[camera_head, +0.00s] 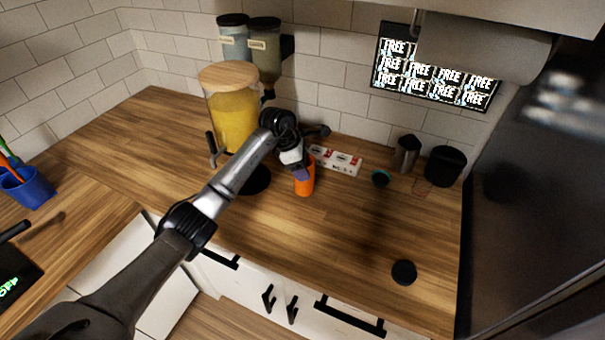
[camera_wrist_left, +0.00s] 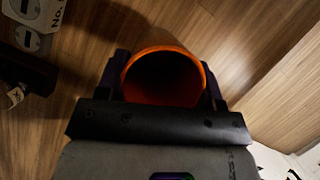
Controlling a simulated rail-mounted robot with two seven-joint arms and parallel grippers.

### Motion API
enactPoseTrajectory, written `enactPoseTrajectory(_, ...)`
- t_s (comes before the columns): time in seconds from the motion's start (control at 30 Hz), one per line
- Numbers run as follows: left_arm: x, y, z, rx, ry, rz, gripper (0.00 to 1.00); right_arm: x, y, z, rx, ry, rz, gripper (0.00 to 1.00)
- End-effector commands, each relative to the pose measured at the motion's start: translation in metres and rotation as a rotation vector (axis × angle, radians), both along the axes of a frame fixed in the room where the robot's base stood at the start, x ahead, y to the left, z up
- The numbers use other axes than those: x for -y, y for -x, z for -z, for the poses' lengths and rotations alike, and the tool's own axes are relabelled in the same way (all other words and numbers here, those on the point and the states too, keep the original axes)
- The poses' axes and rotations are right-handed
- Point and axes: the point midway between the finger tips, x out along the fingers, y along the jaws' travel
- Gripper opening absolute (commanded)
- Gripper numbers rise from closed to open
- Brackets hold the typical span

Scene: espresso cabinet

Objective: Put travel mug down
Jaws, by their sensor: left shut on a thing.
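The travel mug (camera_head: 304,182) is orange and open at the top. In the head view it stands about upright at the wooden counter (camera_head: 350,225), right of the drink dispenser. My left gripper (camera_head: 301,168) is at its upper part, reaching in from the left. In the left wrist view the mug's orange rim (camera_wrist_left: 199,72) lies between the two dark fingers of my left gripper (camera_wrist_left: 163,80), which is shut on it. The mug's inside is dark. I cannot tell whether its base touches the counter. My right gripper is not in view.
A yellow dispenser (camera_head: 233,118) with a wooden lid stands behind my left arm. A white and red box (camera_head: 336,160) lies behind the mug. A moka pot (camera_head: 406,153) and black canister (camera_head: 444,166) stand back right. A black disc (camera_head: 404,272) lies near the front edge. The counter right of the mug is clear.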

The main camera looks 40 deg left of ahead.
Motion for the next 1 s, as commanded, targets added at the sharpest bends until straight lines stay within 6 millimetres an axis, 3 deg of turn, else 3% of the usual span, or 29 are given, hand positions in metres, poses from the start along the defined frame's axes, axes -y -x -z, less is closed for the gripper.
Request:
enactPoseTrajectory(0.2, 0.001, 0.0, 0.027, 0.0, 0.003, -0.001, 0.24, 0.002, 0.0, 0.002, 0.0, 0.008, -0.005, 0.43)
enactPoseTrajectory(0.63, 0.0, 0.0, 0.033, 0.0, 0.0, -0.001, 0.24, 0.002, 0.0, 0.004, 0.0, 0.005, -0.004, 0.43)
enactPoseTrajectory(0.67, 0.0, 0.0, 0.033, -0.001, -0.001, -0.001, 0.63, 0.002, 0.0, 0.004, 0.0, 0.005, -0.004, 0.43)
enactPoseTrajectory(0.9, 0.0, 0.0, 0.033, -0.001, -0.001, -0.001, 0.86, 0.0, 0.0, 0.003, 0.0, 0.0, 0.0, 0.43)
enactPoseTrajectory(1.0, 0.0, 0.0, 0.033, 0.0, 0.0, -0.001, 0.86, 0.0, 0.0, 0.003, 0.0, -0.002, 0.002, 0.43)
